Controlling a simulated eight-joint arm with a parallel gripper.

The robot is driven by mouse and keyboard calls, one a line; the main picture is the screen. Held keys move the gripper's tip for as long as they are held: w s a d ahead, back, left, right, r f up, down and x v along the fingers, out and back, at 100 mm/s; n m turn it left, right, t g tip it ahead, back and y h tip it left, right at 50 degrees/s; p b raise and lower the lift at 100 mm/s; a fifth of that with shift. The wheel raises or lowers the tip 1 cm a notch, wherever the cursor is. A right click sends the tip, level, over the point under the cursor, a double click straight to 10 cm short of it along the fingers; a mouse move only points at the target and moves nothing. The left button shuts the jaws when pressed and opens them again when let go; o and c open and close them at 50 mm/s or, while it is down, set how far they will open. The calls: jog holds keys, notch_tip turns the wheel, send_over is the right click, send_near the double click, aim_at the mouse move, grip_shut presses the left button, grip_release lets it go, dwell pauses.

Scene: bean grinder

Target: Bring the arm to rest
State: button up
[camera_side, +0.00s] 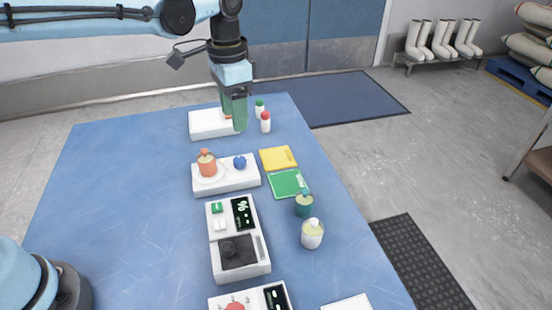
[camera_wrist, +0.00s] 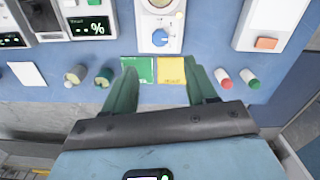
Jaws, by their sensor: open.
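My gripper (camera_side: 236,112) hangs pointing down over the far end of the blue table (camera_side: 110,190), in front of a white box (camera_side: 205,124). In the wrist view my gripper (camera_wrist: 164,84) shows two green fingers spread wide apart, with nothing held between them. In that view a green card (camera_wrist: 139,68) and a yellow card (camera_wrist: 171,68) lie below, between the fingers. The height of the fingertips above the table is hard to tell.
The table's left side is clear.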

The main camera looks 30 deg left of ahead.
jog(key=shift+r, duration=0.3)
jog(key=s+a+f+n+t, duration=0.1)
jog(key=s+a+n+t, duration=0.5)
jog(key=s, duration=0.8)
jog(key=a+t, duration=0.1)
jog(key=a, duration=0.2)
jog(key=shift+s+a+f+n, duration=0.35)
jog(key=shift+s+f+n, duration=0.05)
